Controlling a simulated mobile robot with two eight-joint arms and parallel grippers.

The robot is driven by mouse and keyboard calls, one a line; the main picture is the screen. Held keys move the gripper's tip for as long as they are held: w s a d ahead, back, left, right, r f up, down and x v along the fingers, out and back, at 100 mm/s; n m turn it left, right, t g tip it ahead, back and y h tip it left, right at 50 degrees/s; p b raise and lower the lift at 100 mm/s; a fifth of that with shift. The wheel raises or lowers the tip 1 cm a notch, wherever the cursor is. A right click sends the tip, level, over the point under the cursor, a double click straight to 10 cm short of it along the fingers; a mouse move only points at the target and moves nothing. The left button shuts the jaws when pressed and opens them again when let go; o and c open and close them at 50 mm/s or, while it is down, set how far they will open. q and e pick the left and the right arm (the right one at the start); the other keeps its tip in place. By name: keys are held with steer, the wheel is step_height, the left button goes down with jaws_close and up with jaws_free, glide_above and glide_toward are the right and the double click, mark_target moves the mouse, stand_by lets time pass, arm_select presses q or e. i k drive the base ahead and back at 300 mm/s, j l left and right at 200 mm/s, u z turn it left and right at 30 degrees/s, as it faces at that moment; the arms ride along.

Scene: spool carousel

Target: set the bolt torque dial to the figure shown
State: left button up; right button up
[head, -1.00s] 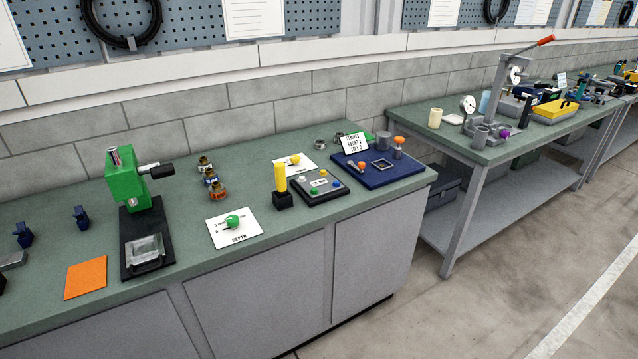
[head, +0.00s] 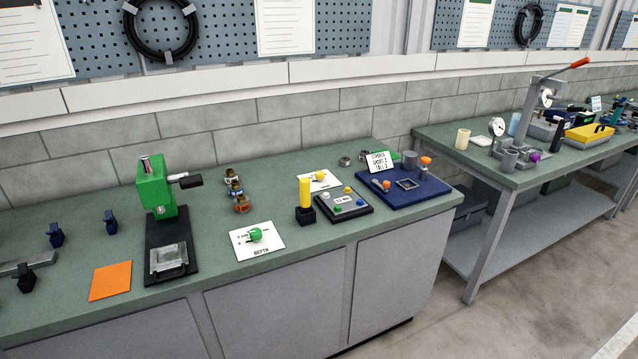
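No dial that I can read as bolt torque shows. A white plate marked DEPTH (head: 268,251) with a green knob (head: 255,234) lies near the front of the green bench. A second white plate with a yellow knob (head: 320,175) lies farther back, its lettering too small to read. A small white sign (head: 380,162) stands on the blue board (head: 430,192); its lines of text are not clearly legible. Neither of my grippers is in view.
A green press (head: 155,190) and an orange sheet (head: 110,281) are on the near bench (head: 70,240), with a yellow post (head: 305,193) and a button box (head: 345,206). A second bench (head: 520,180) stands to the right across a gap. The floor (head: 540,290) there is clear.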

mark_target(319, 174)
steer(key=i+l, duration=0.2)
steer(key=i, duration=0.3)
steer(key=i+l, duration=0.25)
steer(key=i, duration=0.3)
steer(key=j+u, duration=0.05)
